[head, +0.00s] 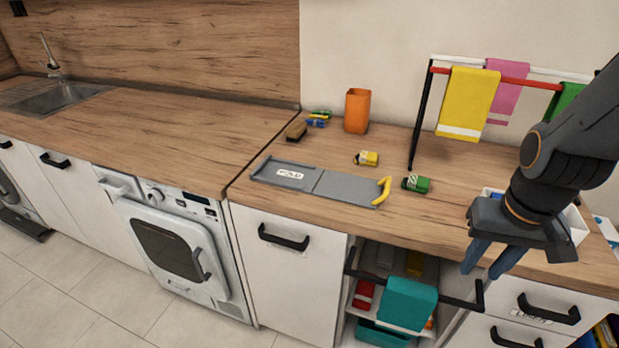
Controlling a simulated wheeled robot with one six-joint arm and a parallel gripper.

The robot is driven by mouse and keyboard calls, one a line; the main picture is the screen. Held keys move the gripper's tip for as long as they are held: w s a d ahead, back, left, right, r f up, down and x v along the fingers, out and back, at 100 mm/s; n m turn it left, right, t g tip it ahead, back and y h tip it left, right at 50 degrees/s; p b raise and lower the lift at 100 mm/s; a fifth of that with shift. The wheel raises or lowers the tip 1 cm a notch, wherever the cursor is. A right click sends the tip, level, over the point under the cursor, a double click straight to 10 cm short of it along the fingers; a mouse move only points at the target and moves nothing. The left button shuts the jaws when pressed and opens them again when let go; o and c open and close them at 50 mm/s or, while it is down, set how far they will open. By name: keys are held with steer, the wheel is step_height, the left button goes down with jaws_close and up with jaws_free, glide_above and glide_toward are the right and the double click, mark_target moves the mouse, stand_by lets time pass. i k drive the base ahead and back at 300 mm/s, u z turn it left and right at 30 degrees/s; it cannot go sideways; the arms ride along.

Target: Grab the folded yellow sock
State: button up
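The folded yellow sock (366,158) is a small yellow bundle with a pale and dark patterned end. It lies on the wooden worktop, behind the grey folding board and left of the drying rack. My gripper (481,273) hangs at the right, in front of the worktop's front edge in the picture, with its blue fingers pointing down. The fingers are apart with nothing visible between them. The gripper is well to the right of the yellow sock and nearer the camera, not touching it.
A similar green bundle (416,184) lies right of the sock. The folding board (346,186) has a yellow handle. The drying rack (421,118) holds towels. Below, a teal cloth (407,303) hangs at an open shelf.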

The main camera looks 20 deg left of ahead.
mark_target(365, 157)
steer(key=u, duration=0.7)
steer(key=k, duration=0.95)
steer(key=u, duration=1)
steer(key=i, duration=1.5)
steer(key=z, duration=1.1)
steer(key=i, duration=0.6)
steer(key=z, duration=0.75)
